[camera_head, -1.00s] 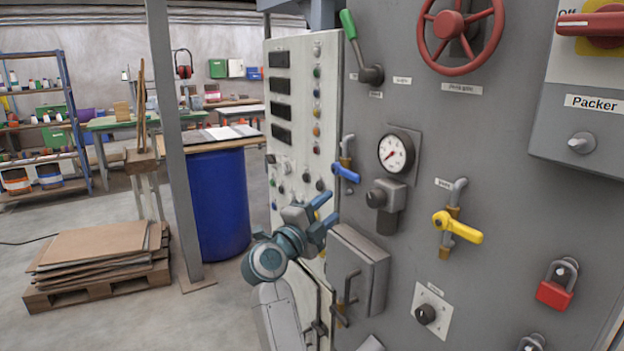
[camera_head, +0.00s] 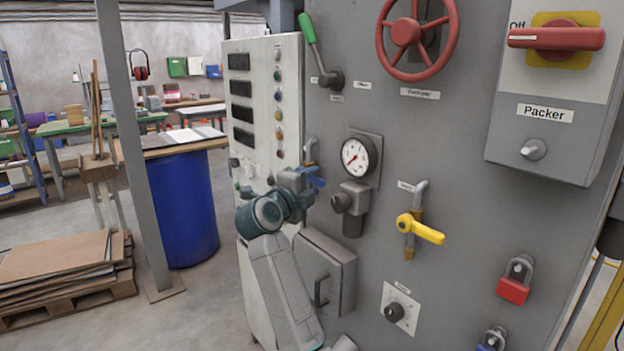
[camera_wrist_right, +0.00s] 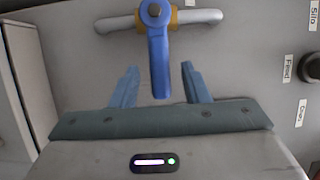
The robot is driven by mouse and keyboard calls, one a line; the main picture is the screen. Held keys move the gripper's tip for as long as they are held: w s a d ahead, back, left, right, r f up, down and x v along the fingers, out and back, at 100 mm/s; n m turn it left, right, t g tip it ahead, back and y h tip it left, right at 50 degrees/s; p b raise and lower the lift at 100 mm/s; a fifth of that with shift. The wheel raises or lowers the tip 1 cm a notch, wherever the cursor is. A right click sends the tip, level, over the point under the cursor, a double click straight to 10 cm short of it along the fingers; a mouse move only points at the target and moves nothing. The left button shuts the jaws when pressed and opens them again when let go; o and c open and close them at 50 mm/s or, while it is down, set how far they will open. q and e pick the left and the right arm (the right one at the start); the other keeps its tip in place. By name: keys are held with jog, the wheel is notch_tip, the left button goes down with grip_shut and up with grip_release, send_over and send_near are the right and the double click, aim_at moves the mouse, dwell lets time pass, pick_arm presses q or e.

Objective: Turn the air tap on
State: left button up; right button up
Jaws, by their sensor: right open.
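A tap with a blue handle (camera_head: 317,182) and a bent grey pipe is on the grey machine panel, left of the gauge. In the right wrist view the blue handle (camera_wrist_right: 158,62) stands across its pipe (camera_wrist_right: 112,22). My right gripper (camera_head: 308,184) is at this handle and partly hides it. In the right wrist view my gripper's open fingers (camera_wrist_right: 160,86) are on either side of the handle's end, with gaps visible. A second tap with a yellow handle (camera_head: 420,230) sits further right, also across its pipe. The small tap labels are not readable. My left gripper is not in view.
Near my right gripper are a gauge (camera_head: 357,157), a dark regulator knob (camera_head: 347,199) and a grey box with a handle (camera_head: 326,270). Above are a green-tipped lever (camera_head: 307,30) and a red handwheel (camera_head: 416,37). A red padlock (camera_head: 515,281) hangs at right.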

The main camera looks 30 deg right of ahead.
jog(key=shift+w+d, duration=0.25)
jog(key=shift+d, duration=0.15)
jog(key=shift+c, duration=0.4)
grip_shut()
